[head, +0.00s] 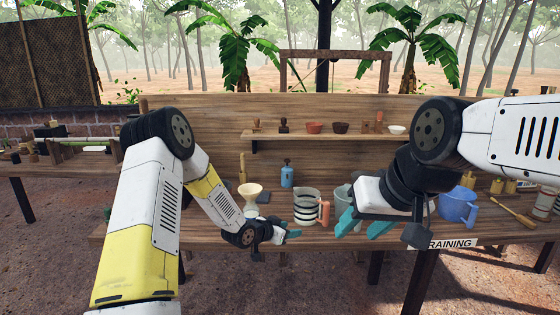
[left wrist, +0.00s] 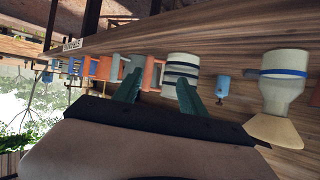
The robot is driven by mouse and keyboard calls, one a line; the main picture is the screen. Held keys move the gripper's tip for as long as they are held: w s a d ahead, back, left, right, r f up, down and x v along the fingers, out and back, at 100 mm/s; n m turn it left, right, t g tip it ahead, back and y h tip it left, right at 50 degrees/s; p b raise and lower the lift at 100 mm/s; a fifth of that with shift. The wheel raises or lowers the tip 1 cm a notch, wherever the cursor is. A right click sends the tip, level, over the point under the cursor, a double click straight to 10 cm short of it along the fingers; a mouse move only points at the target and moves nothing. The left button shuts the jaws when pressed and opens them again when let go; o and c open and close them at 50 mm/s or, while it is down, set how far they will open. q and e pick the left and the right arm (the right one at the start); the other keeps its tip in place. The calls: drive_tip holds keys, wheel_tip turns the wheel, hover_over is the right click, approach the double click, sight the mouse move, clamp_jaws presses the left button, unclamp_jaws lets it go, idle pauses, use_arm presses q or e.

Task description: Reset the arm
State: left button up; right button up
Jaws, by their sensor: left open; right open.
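My left gripper (head: 291,234) is low in front of the wooden bench, just below a black-and-white striped jug (head: 306,205) with an orange handle. In the left wrist view its teal fingers (left wrist: 157,95) are spread and empty, pointing toward the striped jug (left wrist: 181,76) with clear space between them. My right gripper (head: 363,226) hangs over the bench's front edge with its teal fingers apart and nothing between them. It partly hides a pale green jug (head: 343,196).
The wooden bench (head: 200,222) also holds a cream funnel-shaped vessel (head: 251,193), a blue bottle (head: 287,175) and a blue jug (head: 458,207). A shelf (head: 330,137) with small bowls is behind. A brush (head: 512,211) lies at the right. The dirt ground in front is clear.

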use_arm(q)
drive_tip(key=s+a+r+n+y, duration=0.1)
drive_tip(key=s+a+r+y, duration=0.1)
drive_tip(key=s+a+r, duration=0.4)
drive_tip(key=s+a+r+n+g+y, duration=0.1)
drive_tip(key=s+a+r+n+y, duration=0.2)
drive_tip(key=r, duration=0.5)
drive_tip(key=s+a+r+y, duration=0.2)
drive_tip(key=s+a+r, duration=0.2)
drive_tip(key=a+r, duration=0.3)
drive_tip(key=s+r+n+g, duration=0.1)
drive_tip(key=s+r+n, duration=0.1)
drive_tip(key=s, duration=1)
drive_tip(key=s+a+r+n+g, duration=0.1)
drive_tip(key=s+r+n, duration=0.1)
drive_tip(key=s, duration=1)
drive_tip(key=shift+s+r+h, duration=0.15)
drive_tip(key=shift+r+h, duration=0.25)
drive_tip(key=shift+r, duration=0.5)
